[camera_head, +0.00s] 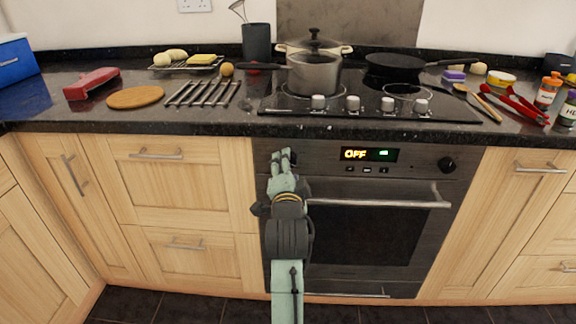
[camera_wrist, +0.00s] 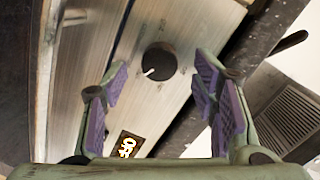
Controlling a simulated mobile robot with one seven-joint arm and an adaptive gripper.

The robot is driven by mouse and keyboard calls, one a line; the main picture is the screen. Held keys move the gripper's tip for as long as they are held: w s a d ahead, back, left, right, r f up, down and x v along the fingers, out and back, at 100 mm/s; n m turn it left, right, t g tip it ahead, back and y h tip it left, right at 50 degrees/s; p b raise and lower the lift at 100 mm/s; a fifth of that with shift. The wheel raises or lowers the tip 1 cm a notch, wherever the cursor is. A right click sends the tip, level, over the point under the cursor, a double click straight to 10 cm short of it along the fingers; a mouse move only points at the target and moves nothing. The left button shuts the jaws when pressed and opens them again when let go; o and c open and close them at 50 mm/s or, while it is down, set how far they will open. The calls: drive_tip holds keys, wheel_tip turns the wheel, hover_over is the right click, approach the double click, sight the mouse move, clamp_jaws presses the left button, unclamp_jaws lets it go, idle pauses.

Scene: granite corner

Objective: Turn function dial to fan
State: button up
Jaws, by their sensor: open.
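The oven's control panel (camera_head: 325,158) has a lit display (camera_head: 370,154) reading OFF. My gripper (camera_head: 283,160) is in front of the panel's left end and hides the dial there in the head view. In the wrist view, that round black dial (camera_wrist: 159,62) has a white pointer mark aimed to the lower left, and faint markings surround it. My gripper's two purple-padded fingers (camera_wrist: 160,84) are spread open on either side of the dial, holding nothing. I cannot tell how far the tips are from the panel. A second black dial (camera_head: 447,165) is at the panel's right end.
The oven door handle (camera_head: 400,204) runs below the panel. The hob (camera_head: 370,105) has several silver knobs along its front, with a lidded pot (camera_head: 315,68) and a frying pan (camera_head: 392,65) above. Small buttons (camera_head: 367,170) sit under the display.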

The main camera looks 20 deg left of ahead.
drive_tip(key=v, duration=0.5)
idle(0.3)
